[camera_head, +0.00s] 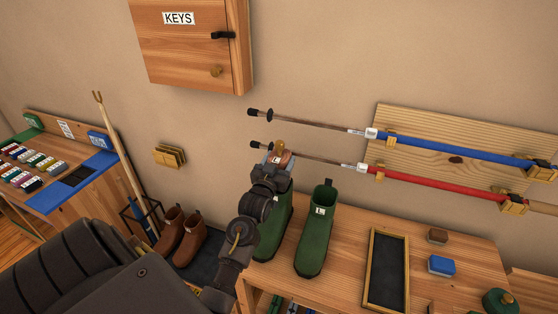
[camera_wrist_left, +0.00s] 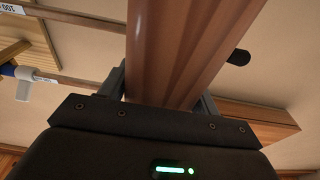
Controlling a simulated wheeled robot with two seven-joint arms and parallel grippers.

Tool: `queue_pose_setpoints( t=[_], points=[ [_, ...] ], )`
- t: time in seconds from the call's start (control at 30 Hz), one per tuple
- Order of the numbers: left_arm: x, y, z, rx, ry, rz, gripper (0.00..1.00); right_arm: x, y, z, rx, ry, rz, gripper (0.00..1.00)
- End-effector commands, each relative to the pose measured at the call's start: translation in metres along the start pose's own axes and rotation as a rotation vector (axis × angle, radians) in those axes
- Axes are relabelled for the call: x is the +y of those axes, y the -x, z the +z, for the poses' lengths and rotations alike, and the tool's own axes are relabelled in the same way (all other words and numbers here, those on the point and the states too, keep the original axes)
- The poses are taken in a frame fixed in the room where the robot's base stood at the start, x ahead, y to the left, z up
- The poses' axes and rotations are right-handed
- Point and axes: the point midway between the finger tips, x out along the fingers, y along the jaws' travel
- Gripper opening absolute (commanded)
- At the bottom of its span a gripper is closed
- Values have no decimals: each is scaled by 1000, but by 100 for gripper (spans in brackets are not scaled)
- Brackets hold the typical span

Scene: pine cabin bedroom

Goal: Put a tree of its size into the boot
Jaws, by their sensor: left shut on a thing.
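A pair of green boots stands upright on the wooden bench. The right-hand boot (camera_head: 315,240) carries an L tag and its opening is clear. The left-hand boot (camera_head: 272,232) is partly hidden behind my left arm. My left gripper (camera_head: 279,168) is shut on a brown wooden tree (camera_head: 281,157) with a knob on top, at the upper part of the left-hand boot. Whether the tree is inside that boot or in front of it I cannot tell. In the left wrist view the tree (camera_wrist_left: 182,50) runs up between the fingers. My right gripper is not in view.
Blue (camera_head: 452,150) and red (camera_head: 440,184) poles hang behind. Brown boots (camera_head: 182,236) stand at left.

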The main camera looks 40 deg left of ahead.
Motion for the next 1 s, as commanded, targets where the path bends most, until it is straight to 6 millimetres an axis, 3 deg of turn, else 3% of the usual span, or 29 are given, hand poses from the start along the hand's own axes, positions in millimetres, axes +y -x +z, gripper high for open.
queue_pose_setpoints(
  t=[1.0],
  points=[
    [0, 3, 25, 3, 0, 0, 26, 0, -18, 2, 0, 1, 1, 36]
  ],
)
